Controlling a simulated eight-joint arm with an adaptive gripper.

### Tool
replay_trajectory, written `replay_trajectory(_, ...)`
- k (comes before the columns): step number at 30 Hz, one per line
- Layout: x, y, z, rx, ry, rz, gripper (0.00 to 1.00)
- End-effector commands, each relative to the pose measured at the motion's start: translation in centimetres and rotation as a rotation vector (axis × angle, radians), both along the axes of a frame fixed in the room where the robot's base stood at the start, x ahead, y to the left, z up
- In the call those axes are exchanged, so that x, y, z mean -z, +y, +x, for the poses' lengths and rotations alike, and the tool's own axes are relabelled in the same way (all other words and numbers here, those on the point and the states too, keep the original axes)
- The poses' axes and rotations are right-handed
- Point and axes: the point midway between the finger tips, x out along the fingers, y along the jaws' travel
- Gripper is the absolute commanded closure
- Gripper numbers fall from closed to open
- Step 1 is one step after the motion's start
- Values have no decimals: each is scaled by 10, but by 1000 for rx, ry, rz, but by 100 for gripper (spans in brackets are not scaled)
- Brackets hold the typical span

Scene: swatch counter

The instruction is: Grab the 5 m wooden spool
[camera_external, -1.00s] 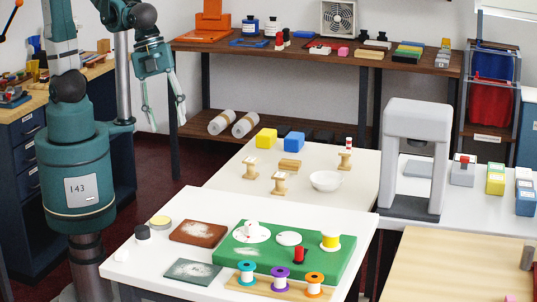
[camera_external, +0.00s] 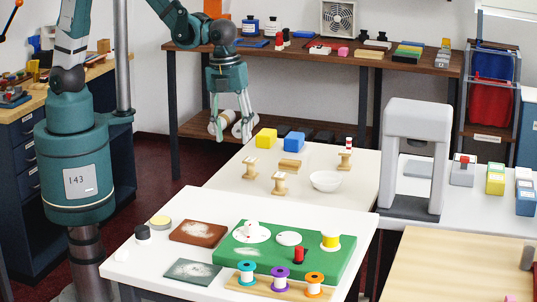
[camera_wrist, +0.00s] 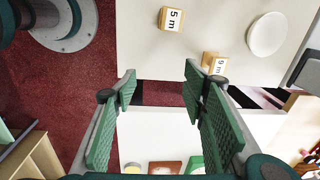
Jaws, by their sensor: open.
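The wooden spool marked "5 m" (camera_wrist: 172,19) stands upright on the far white table, near the top of the wrist view. By its place it matches the leftmost wooden spool (camera_external: 250,169) in the external view. A second wooden spool (camera_external: 279,184) stands to its right and nearer the front; in the wrist view its label (camera_wrist: 214,64) is only partly readable. My gripper (camera_external: 231,132) is open and empty in the air, left of the far table in the external view. In the wrist view its spread fingers (camera_wrist: 160,80) hold nothing, and the 5 m spool lies beyond them.
A grey arch-shaped machine (camera_external: 414,125) stands to the right.

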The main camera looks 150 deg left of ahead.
Motion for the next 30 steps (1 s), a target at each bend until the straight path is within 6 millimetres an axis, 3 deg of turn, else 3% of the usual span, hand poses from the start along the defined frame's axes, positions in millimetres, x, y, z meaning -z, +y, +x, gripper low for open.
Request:
replay_trajectory(6,24,44,-19,59,41,-27,57)
replay_trajectory(12,43,70,-33,103,65,-48,57)
replay_trajectory(30,53,79,-40,123,74,-58,57)
